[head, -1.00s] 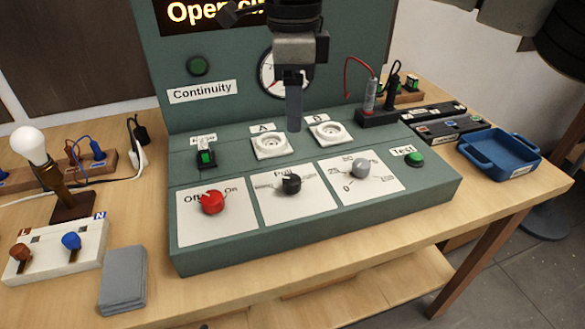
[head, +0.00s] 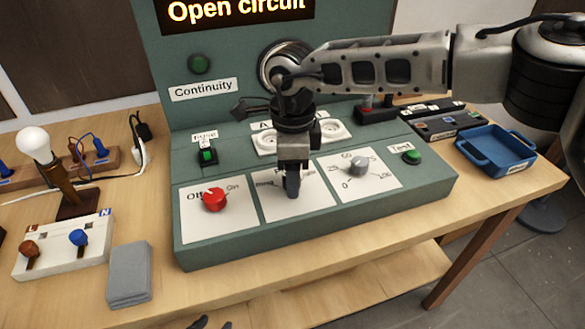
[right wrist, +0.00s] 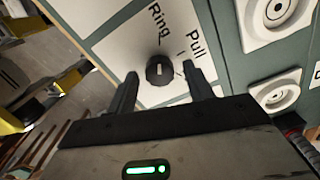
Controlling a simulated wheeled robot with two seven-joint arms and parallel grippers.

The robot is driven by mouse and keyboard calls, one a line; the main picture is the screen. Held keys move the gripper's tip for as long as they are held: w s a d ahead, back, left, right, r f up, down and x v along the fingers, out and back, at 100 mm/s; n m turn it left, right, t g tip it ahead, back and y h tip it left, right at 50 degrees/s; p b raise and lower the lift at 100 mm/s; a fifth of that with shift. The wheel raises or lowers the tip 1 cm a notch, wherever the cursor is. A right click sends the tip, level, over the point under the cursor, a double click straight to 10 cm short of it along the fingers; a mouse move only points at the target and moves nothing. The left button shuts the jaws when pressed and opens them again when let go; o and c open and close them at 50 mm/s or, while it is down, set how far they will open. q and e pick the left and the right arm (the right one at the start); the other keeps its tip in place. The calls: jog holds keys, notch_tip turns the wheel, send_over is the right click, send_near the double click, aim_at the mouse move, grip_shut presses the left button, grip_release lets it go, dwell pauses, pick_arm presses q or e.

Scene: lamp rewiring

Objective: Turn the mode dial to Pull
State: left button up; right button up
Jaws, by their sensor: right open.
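The mode dial (right wrist: 160,71) is a small black round knob on a white plate (right wrist: 110,45) in the right wrist view. The words Ring and Pull are printed beside it. A pale mark shows on its face, but I cannot tell which word it points at. My right gripper (right wrist: 161,72) is open, with one finger on each side of the knob in that view; I cannot tell if they touch it. In the head view my right gripper (head: 292,188) points down over the middle plate (head: 315,208) and hides the dial. My left gripper's fingertips (head: 213,323) show apart at the bottom edge.
A red knob (head: 214,199) is left of the middle plate and a grey knob (head: 359,165) right of it. A green Test button (head: 411,157) and two white sockets (head: 333,131) are close by. The display (head: 238,10) reads Open circuit.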

jog(key=c, duration=1)
